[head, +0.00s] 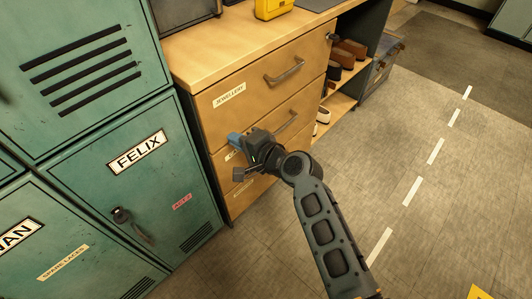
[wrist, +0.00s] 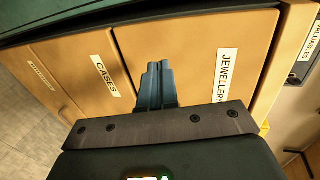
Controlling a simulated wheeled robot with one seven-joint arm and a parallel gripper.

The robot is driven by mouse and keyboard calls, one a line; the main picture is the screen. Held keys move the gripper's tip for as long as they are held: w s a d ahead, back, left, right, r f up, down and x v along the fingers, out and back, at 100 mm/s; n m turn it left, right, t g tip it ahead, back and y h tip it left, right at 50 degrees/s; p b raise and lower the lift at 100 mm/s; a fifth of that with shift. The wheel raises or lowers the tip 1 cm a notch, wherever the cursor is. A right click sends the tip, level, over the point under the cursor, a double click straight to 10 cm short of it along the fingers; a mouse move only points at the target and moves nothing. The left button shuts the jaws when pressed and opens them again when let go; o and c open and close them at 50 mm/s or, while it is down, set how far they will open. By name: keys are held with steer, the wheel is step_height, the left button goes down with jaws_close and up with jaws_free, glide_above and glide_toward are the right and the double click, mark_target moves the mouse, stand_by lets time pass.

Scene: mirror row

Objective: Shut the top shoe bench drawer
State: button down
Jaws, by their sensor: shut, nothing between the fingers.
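The wooden shoe bench has a stack of drawers. The top drawer (head: 268,80), labelled "JEWELLERY", has a grey bar handle (head: 284,71). Its front looks flush or nearly flush with the bench; I cannot tell if a small gap remains. The drawer front also shows in the wrist view (wrist: 205,55). My gripper (head: 235,139) is shut and empty, low in front of the bench's left side, partly hiding the middle drawer (head: 290,105). Contact cannot be told.
Green lockers (head: 115,165) stand close on the left, one marked "FELIX" with a protruding handle (head: 130,222). Open shelves with shoes (head: 347,55) are at the bench's right. A yellow object (head: 273,8) sits on the bench top.

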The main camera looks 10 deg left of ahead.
steer(key=s+d+f+n+t+h+p, duration=0.15)
steer(key=s+d+h, duration=0.25)
steer(key=s+d, duration=0.95)
steer(key=s+d+t+h+p, duration=0.1)
steer(key=s+d+t+h, duration=0.25)
steer(key=s+d, duration=1)
steer(key=s+d+r+n+h, duration=0.2)
steer(key=s+d+r, duration=0.1)
steer(key=s+r, duration=0.6)
steer(key=s+d+r+n+t+h+p, duration=0.1)
steer(key=s+d+r+n+h, duration=0.1)
steer(key=s+r, duration=0.7)
steer(key=s+d+n, duration=0.1)
steer(key=d, duration=0.1)
steer(key=shift+d+r+n, duration=0.2)
steer(key=shift+d+n, duration=0.1)
steer(key=shift+n, duration=0.05)
steer(key=c, duration=1.8)
jaws_free()
